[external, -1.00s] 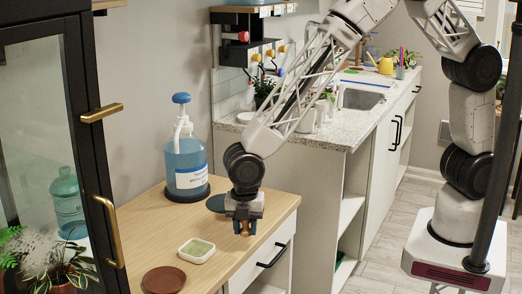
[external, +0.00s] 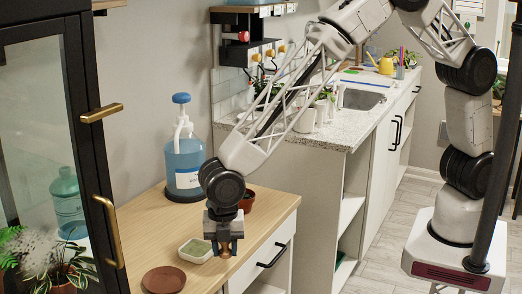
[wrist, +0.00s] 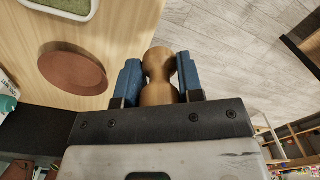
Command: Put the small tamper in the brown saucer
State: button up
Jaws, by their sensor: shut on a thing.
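The small tamper (wrist: 158,77) is a light wooden piece with a rounded end and a narrow waist. My gripper (wrist: 158,82) is shut on it, with a blue pad on each side. In the external view my gripper (external: 224,246) is above the wooden table's right part, and the tamper's lower end (external: 225,251) shows below it. The brown saucer (external: 164,280) lies flat on the table's front left, apart from the gripper, and looks empty. It also shows in the wrist view (wrist: 73,72), left of the gripper.
A white tray with green contents (external: 196,250) sits just left of my gripper. A brown pot (external: 247,201) stands behind it. A large blue pump bottle (external: 184,165) stands at the back. A dark glass-door cabinet (external: 90,130) borders the table's left.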

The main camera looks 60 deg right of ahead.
send_over(165, 283)
jog(key=shift+a+f, duration=0.1)
jog(key=shift+f, duration=0.65)
dwell(0.4)
jog(key=shift+f, duration=1.75)
jog(key=o, duration=0.5)
jog(key=shift+f, duration=0.15)
jog(key=shift+c, duration=0.2)
jog(key=o, duration=0.4)
jog(key=shift+o, duration=0.2)
jog(key=shift+r, duration=0.2)
notch_tip(165, 283, up, 12)
